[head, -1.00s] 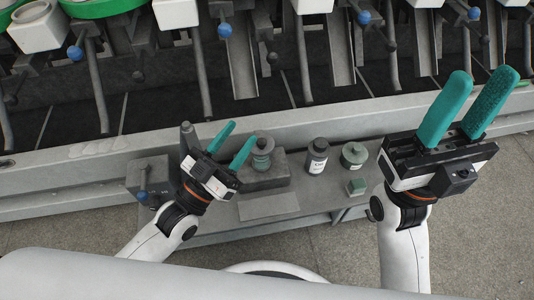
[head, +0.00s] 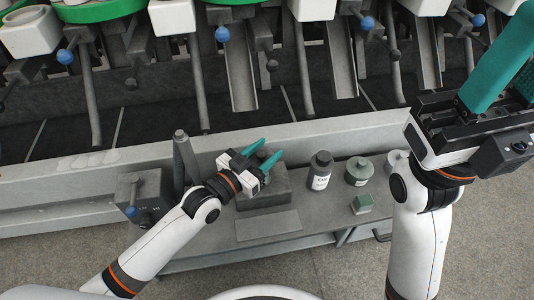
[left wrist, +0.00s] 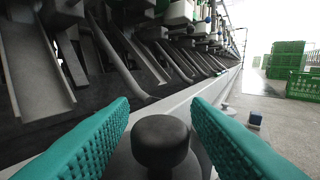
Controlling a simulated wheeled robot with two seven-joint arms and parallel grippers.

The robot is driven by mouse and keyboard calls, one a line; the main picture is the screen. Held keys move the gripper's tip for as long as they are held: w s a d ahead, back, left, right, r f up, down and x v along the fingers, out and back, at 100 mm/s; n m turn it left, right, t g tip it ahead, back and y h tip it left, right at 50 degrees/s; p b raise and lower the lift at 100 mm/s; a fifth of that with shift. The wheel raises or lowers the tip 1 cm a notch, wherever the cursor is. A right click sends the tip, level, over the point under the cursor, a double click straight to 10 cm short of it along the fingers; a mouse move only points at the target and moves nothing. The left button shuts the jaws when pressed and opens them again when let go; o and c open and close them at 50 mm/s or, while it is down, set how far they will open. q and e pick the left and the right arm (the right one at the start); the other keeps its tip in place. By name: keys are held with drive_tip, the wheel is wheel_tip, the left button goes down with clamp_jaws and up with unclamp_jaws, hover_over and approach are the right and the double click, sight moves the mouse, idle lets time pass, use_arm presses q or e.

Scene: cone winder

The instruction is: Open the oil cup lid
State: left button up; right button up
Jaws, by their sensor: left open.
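The oil cup stands on the dark grey block (head: 263,199) on the bench and is mostly hidden by my left gripper in the head view. Its dark round lid knob (left wrist: 161,141) shows close up in the left wrist view, low in the middle. My left gripper (head: 268,151) is open, with its teal fingers on either side of the knob. In the left wrist view, gaps show between the fingers and the knob. My right gripper (head: 513,75) is at the right edge, raised and apart from the cup, with its fingertips out of frame. Its fingers look spread and empty.
A dark labelled bottle (head: 320,171), a grey-green can (head: 358,171) and a small green block (head: 362,204) stand right of the cup. A flat grey plate (head: 268,225) lies in front. A post (head: 186,158) stands left. The winder's sloping chutes (head: 240,78) rise behind.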

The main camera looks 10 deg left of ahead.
use_arm(q)
drive_tip(key=shift+w+d, duration=0.3)
drive_tip(key=shift+w, duration=0.05)
drive_tip(key=shift+c, duration=0.2)
clamp_jaws()
